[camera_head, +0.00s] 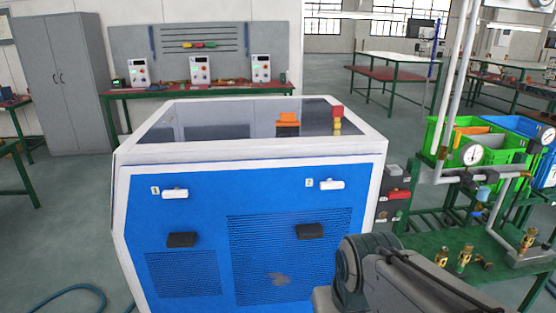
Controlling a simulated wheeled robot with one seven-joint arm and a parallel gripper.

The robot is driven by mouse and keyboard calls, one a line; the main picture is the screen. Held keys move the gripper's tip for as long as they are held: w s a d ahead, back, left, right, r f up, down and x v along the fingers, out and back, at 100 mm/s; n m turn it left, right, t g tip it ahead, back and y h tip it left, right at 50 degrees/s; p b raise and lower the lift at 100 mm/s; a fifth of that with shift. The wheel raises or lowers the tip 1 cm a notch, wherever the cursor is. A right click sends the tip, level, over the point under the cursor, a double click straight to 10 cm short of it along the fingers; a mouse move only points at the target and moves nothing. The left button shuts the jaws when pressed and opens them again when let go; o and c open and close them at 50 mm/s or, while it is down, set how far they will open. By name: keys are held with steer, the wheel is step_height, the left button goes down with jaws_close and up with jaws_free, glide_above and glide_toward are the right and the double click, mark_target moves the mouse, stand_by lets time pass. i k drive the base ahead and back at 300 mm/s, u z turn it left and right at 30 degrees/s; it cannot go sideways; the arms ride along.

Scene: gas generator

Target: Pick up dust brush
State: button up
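A blue and white gas generator cabinet (200,215) stands in front of me. On its dark top lies a small orange object (288,118) with a darker lower part; it may be the dust brush, but it is too small to tell. A red and yellow piece (337,118) stands to its right near the top's right edge. My arm shows at the lower right, in front of the cabinet's right side. My gripper is out of view.
A green bench (440,258) with brass fittings, pipes and a gauge (471,154) stands close on the right. Green crates (470,138) are behind it. A bench with control boxes (200,69) is behind the cabinet. A blue hose (75,292) lies on the left floor.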

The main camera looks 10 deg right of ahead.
mark_target(287, 123)
steer(key=u, duration=0.25)
steer(key=i, duration=1.15)
steer(key=z, duration=0.6)
